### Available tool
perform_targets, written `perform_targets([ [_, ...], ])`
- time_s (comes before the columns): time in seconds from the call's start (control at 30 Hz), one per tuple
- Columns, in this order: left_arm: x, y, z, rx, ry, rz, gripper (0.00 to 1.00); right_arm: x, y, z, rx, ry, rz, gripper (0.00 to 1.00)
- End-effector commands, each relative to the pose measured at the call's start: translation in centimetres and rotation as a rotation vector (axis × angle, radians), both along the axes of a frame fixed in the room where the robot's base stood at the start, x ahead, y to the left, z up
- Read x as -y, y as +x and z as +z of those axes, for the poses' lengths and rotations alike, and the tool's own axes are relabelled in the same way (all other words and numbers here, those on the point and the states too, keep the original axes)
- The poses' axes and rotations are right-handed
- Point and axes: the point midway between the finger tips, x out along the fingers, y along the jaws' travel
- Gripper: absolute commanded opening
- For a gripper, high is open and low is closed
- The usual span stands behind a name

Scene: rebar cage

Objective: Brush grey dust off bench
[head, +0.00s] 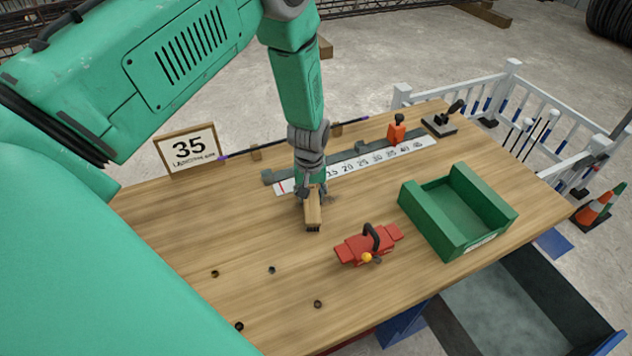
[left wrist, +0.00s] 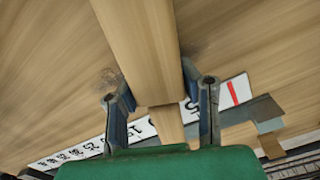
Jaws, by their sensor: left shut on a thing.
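My left gripper (head: 312,190) is shut on a wooden brush (head: 313,210), whose dark bristles point down at the bench top. In the left wrist view the brush's wooden body (left wrist: 145,50) runs between the two fingers of the gripper (left wrist: 160,100). The wooden bench (head: 200,235) fills the middle of the head view. A small patch of grey dust (head: 331,198) shows just right of the brush. Grey dust also shows in the left wrist view (left wrist: 108,78), left of the brush. I cannot tell whether the bristles touch the bench. My right gripper is not in view.
A ruler strip (head: 375,162) with numbers lies behind the brush. A red tool (head: 352,250) and an open green tray (head: 440,232) stand to the right. An orange stop block (head: 396,132) is at the back. Several small holes or rings (head: 272,270) dot the front left.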

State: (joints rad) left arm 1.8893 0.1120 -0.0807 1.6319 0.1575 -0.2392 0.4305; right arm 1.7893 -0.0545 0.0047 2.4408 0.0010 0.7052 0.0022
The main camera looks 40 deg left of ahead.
Motion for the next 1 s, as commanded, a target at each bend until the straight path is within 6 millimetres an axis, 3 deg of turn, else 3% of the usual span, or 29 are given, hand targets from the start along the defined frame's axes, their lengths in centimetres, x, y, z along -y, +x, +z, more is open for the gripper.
perform_targets([
  [0.77,-3.9,2.1,-0.3,0.006,0.004,0.001,0.00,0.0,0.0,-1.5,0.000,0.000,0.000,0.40],
  [1.0,-5.9,3.1,-0.4,0.006,0.002,0.001,0.00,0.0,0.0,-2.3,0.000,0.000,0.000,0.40],
])
